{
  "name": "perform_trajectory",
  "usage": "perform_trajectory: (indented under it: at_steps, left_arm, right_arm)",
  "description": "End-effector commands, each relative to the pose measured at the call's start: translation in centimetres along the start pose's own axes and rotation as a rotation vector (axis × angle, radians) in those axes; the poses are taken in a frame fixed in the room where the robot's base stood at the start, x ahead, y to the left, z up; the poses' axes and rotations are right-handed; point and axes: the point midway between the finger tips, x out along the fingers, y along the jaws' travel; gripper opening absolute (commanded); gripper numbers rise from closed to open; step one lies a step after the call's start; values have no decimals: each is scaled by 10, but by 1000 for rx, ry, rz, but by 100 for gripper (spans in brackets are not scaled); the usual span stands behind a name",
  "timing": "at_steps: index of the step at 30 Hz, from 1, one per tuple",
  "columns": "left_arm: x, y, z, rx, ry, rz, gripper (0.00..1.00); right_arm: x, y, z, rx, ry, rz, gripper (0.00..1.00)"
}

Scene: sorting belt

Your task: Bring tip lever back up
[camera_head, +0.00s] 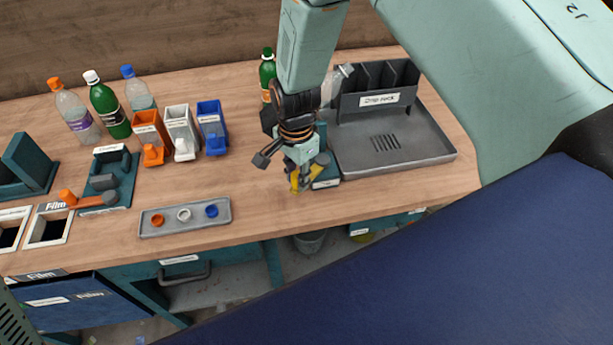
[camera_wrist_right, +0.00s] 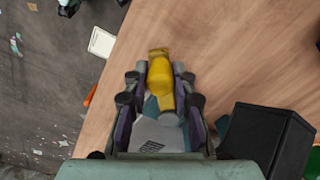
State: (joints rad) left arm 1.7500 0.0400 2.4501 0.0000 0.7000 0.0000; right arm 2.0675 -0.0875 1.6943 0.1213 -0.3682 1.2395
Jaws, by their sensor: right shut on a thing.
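The tip lever has a yellow handle (camera_head: 294,181), seen low between my right gripper's fingers at the front of the worktop. In the right wrist view the yellow handle (camera_wrist_right: 160,78) lies lengthwise between the fingers, its end sticking out past the tips. My right gripper (camera_head: 302,176) points down and is shut on it; it also shows in the right wrist view (camera_wrist_right: 158,95). A teal base with a white label (camera_head: 326,183) stands beside the handle, partly hidden by the gripper. The lever's exact tilt is hard to tell. My left gripper is not in view.
A grey drip rack tray (camera_head: 430,158) stands to the right. Orange (camera_head: 151,133), white and blue (camera_head: 212,128) bins, bottles (camera_head: 108,108) and a cap tray (camera_head: 185,228) are to the left. The wood between the bins and the gripper is clear.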

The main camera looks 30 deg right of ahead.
Motion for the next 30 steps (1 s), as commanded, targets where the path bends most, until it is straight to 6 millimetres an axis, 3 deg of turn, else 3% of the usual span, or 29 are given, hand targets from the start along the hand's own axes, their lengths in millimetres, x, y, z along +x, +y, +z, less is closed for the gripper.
perform_trajectory:
  at_steps: [18,30]
  left_arm:
    - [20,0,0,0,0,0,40]
    - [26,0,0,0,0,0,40]
  right_arm:
    - [1,-47,-8,527,4,-9,0]
    - [0,-60,-15,684,6,-6,0]
